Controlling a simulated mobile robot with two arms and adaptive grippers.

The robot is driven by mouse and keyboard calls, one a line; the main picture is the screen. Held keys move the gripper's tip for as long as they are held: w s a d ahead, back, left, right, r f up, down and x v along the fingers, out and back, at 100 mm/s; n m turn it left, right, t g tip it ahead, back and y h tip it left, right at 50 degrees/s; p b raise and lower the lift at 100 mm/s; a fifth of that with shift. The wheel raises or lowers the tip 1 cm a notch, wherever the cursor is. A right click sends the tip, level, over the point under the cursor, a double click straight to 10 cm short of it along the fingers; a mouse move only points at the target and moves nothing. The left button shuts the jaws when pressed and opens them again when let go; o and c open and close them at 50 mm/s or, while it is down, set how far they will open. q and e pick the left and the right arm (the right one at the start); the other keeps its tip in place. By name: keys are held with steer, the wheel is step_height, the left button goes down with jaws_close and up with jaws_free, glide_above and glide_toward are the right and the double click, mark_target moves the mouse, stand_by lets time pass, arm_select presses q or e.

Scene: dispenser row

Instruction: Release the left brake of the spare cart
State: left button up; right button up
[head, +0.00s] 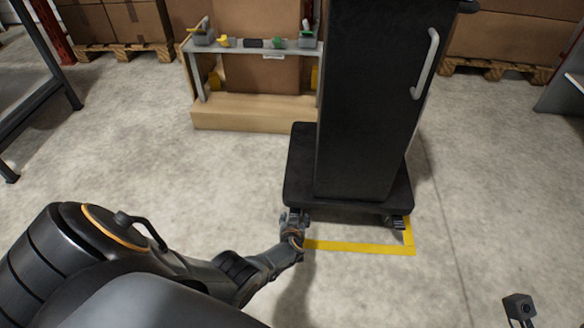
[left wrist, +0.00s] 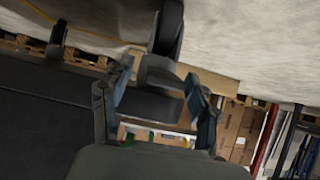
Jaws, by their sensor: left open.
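The spare cart (head: 365,110) is a tall black cabinet on a flat black base (head: 300,170) with casters. My left gripper (head: 293,217) is low at the base's near left corner and covers most of the left caster there. In the left wrist view its open fingers (left wrist: 158,98) are on either side of a dark grey brake pedal (left wrist: 157,72). The pedal is beside a black caster wheel (left wrist: 168,28). I cannot tell whether the fingers touch it. The near right caster (head: 397,222) is uncovered.
Yellow floor tape (head: 355,247) runs in front of the cart. A grey shelf (head: 265,48) with small tools stands behind it, to the left. The floor on both sides is clear.

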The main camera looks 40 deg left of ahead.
arm_select(q)
steer(key=shift+s+d+r, duration=0.15)
steer(key=shift+s+r, duration=0.05)
steer(key=shift+s, duration=0.3)
steer(key=s+d, duration=0.6)
steer(key=s, duration=0.4)
steer(key=shift+w, duration=0.1)
